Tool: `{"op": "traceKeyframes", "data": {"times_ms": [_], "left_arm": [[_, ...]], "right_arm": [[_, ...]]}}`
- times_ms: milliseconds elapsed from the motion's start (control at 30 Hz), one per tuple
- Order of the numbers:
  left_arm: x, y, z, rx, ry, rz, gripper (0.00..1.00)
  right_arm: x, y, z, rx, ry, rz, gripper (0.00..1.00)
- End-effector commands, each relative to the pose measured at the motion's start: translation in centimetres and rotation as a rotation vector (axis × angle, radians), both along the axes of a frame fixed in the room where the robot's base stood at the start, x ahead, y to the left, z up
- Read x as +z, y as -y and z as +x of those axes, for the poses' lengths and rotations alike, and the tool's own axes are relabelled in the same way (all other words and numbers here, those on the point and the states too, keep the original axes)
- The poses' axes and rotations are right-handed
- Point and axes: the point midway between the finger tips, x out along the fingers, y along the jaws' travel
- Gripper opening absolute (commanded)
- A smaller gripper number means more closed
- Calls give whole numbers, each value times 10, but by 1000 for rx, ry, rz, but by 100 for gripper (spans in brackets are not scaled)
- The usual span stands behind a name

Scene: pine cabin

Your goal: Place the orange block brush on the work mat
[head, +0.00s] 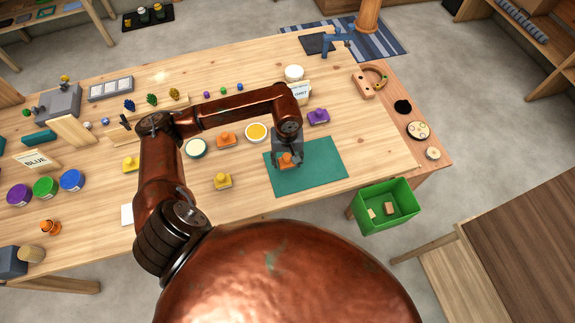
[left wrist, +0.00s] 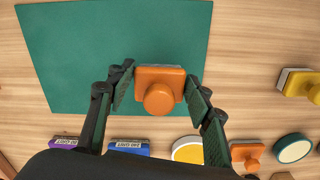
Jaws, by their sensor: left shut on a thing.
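The orange block brush (head: 288,160) has a flat block body and a round knob. My left gripper (head: 287,150) is shut on it, with one finger on each side of the block. In the left wrist view the brush (left wrist: 160,88) sits between the fingertips (left wrist: 160,92), knob toward the camera. It is over the green work mat (head: 325,172), near one long edge of the mat (left wrist: 70,50) in that view. I cannot tell whether its underside touches the mat. My right gripper is not in view.
Another orange block (head: 226,140), a yellow block (head: 222,181), a purple block (head: 318,117) and a round yellow-topped tub (head: 256,132) stand around the mat. A green bin (head: 388,205) is beyond the table edge. The mat's right part is bare.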

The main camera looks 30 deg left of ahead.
Motion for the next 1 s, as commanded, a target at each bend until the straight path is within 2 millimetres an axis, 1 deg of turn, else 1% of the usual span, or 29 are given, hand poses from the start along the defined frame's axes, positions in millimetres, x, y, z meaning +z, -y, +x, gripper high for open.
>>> {"op": "traceKeyframes", "data": {"times_ms": [33, 100, 200, 500, 633, 667, 900, 1000], "left_arm": [[-9, 0, -1, 3, -5, -1, 28], [-19, 1, -1, 2, -5, -2, 28], [-29, 0, 0, 1, -2, -1, 28], [-31, 0, 0, 1, 0, 0, 28], [-35, 0, 0, 0, 0, 1, 28], [-35, 0, 0, 0, -1, 1, 48], [-34, 0, 0, 1, 0, 0, 65], [-34, 0, 0, 1, 0, 0, 65]], "right_arm": [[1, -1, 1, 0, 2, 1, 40], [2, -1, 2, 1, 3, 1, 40], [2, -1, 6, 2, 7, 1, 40], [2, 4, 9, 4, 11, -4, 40], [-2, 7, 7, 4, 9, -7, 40], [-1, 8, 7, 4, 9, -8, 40], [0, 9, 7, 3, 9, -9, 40], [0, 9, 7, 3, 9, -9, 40]]}}
